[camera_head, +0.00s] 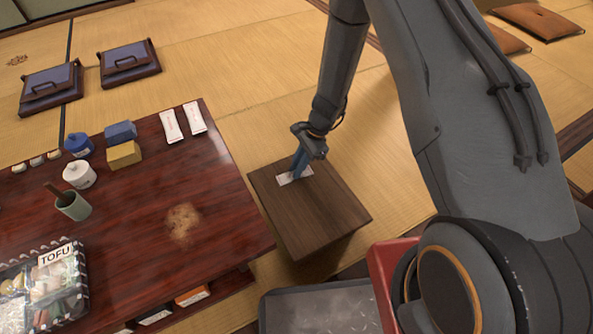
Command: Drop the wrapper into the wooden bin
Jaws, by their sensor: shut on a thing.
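A small white wrapper (284,180) lies flat at the top of a low, dark wooden piece with a planked top. My gripper (297,172) points down with its blue fingers shut on the wrapper, at or just above that surface. The fingers hide part of the wrapper. I cannot tell whether the low wooden piece (318,212) is a small table or the wooden bin; no opening shows in it. No other wooden bin is plain in view.
A lacquered table (140,235) on the left bears two white packets (183,122), blue and yellow boxes (123,144), jars, a green cup (73,205) and a TOFU pack (45,287). A grey tray (320,308) and a red container (385,265) are at the bottom.

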